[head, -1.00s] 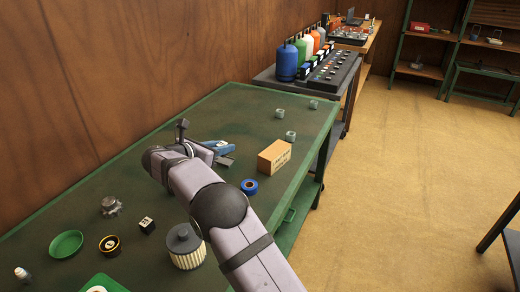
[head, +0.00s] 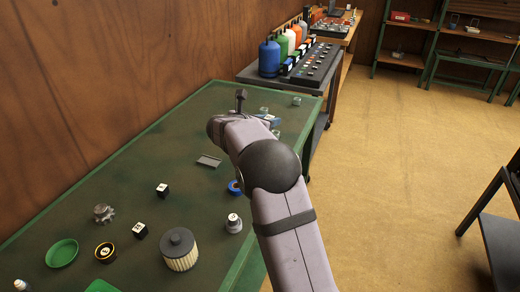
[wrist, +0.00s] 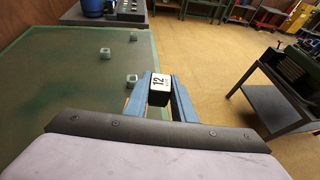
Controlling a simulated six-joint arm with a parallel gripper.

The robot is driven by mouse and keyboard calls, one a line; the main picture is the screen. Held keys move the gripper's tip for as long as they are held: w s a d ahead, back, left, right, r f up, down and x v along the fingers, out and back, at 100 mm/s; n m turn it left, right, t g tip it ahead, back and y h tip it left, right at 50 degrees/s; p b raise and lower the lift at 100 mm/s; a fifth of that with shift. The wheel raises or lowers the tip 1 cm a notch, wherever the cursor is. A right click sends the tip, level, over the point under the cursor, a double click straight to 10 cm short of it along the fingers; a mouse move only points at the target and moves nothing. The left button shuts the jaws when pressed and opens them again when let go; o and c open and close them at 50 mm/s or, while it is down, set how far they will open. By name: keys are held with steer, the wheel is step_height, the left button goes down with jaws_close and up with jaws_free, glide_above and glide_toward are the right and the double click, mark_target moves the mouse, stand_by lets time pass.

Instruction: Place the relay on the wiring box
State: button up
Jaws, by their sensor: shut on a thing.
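My gripper (head: 270,119) is over the far part of the green workbench in the head view, partly hidden by my own arm. In the wrist view its blue fingers (wrist: 160,97) are shut on a small black block with a white "12" face (wrist: 159,82), which looks like the relay. I cannot make out a wiring box in the current views; my arm covers part of the bench's right side.
The green bench (head: 110,175) carries two black cubes (head: 162,190), a gear (head: 104,213), a green dish (head: 62,253), a ribbed canister (head: 180,250), a grey tray (head: 208,160) and a blue ring (head: 234,187). Small grey-green blocks (wrist: 105,51) lie at the far end.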

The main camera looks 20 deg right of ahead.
steer(key=shift+w+a+f+n+t+y, duration=0.3)
steer(key=shift+w+a+f, duration=0.25)
steer(key=shift+f, duration=1.45)
steer(key=shift+w+a+f+n+t+y, duration=0.15)
steer(key=shift+w+a+f+n+t, duration=0.35)
steer(key=shift+f, duration=1.55)
steer(key=shift+w+a+f+n+t+y, duration=0.25)
steer(key=shift+w+a+f, duration=0.25)
steer(key=shift+f, duration=1.5)
steer(key=shift+s+a+f, duration=0.1)
steer(key=shift+f, duration=0.15)
steer(key=o, duration=1.1)
steer(key=shift+c, duration=0.2)
steer(key=shift+r, duration=0.2)
